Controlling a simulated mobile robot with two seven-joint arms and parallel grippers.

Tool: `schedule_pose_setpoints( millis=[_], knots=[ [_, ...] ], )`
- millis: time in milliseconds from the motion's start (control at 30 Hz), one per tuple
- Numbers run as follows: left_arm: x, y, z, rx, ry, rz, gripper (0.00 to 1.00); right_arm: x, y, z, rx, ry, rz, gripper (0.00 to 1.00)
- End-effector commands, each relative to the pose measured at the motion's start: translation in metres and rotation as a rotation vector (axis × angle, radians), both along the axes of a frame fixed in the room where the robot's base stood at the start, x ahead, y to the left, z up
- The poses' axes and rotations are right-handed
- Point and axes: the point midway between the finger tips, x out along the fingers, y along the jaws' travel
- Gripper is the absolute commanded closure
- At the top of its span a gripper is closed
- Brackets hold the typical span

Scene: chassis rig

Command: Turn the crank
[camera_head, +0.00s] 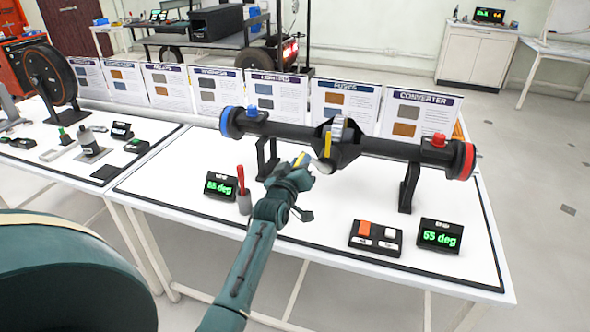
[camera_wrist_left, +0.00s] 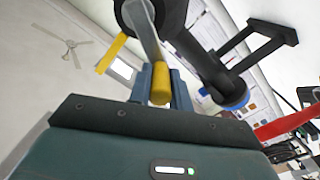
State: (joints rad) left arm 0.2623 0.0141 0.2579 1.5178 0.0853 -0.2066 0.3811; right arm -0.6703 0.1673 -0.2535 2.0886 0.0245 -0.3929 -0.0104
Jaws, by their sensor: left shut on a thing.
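The crank (camera_head: 325,167) sits at the middle of a black axle rig (camera_head: 380,147) on the white table. Its grey arm (camera_wrist_left: 147,40) also shows in the left wrist view, ending in a yellow handle (camera_wrist_left: 160,84). My left gripper (camera_head: 299,168) is at the front of the rig's centre, with the yellow handle between its fingers (camera_wrist_left: 160,95). The fingers are shut on the handle and hide part of it. A separate yellow bar (camera_head: 327,146) stands upright beside the crank. My right gripper is in neither view.
Two small displays, left (camera_head: 220,186) and right (camera_head: 440,236), both appear to read 65 deg. Information cards (camera_head: 345,103) line the back.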

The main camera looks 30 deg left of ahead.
Motion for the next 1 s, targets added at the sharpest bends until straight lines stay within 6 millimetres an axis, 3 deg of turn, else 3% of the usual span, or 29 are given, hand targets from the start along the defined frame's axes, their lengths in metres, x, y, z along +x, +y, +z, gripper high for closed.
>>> schedule_pose_setpoints(
  millis=[500,1000],
  knots=[
    [0.002,0.007,-0.029,-0.447,-0.110,0.001,1.00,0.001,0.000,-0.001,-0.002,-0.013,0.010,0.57],
    [0.002,0.006,-0.041,-0.643,-0.158,0.001,1.00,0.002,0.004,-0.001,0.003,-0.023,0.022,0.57]
  ],
)
